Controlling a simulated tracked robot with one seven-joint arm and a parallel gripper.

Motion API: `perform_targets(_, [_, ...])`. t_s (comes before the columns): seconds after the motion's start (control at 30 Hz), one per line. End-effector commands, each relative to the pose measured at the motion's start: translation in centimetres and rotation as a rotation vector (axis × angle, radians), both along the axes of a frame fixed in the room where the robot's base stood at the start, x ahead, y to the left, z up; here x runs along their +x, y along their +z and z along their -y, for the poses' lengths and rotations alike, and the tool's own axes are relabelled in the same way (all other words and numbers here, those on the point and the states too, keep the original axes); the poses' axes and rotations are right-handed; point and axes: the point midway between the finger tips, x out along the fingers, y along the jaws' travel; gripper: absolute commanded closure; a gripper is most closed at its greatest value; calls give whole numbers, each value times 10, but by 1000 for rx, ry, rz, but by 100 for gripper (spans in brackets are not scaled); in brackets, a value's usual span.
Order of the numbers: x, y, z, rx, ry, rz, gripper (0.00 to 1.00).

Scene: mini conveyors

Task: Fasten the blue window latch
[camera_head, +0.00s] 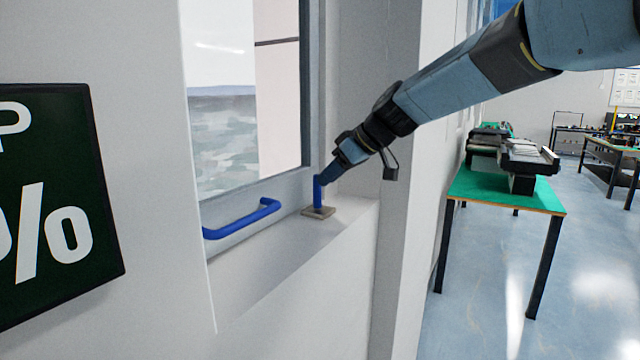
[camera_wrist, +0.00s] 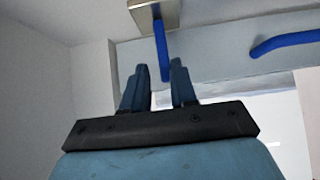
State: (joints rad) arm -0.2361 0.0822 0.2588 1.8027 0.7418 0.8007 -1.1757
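The blue latch lever (camera_head: 318,193) stands upright on a small beige plate (camera_head: 318,212) on the window sill. A blue bar handle (camera_head: 240,220) is fixed along the bottom of the window frame, left of the lever; it also shows in the wrist view (camera_wrist: 286,42). My gripper (camera_head: 328,178) is at the top of the lever, reaching down from the right. In the wrist view my gripper (camera_wrist: 160,72) has its two fingers apart, with the lever's free end (camera_wrist: 163,62) between them in the picture. I cannot tell whether either finger touches it.
The grey sill (camera_head: 290,240) sits within a wall recess, with a wall edge (camera_head: 400,200) close to the right of my arm. A dark sign (camera_head: 60,200) hangs at the left. A green-topped table (camera_head: 500,190) with conveyors stands farther right.

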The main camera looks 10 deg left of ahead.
Motion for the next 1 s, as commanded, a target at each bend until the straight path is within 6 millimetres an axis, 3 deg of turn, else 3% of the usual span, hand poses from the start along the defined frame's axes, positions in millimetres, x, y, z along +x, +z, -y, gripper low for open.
perform_targets(0.2, [-8,33,31,1,-2,4,74])
perform_targets(0.5, [-16,63,60,1,1,3,74])
perform_targets(1.0, [-18,69,66,0,0,0,74])
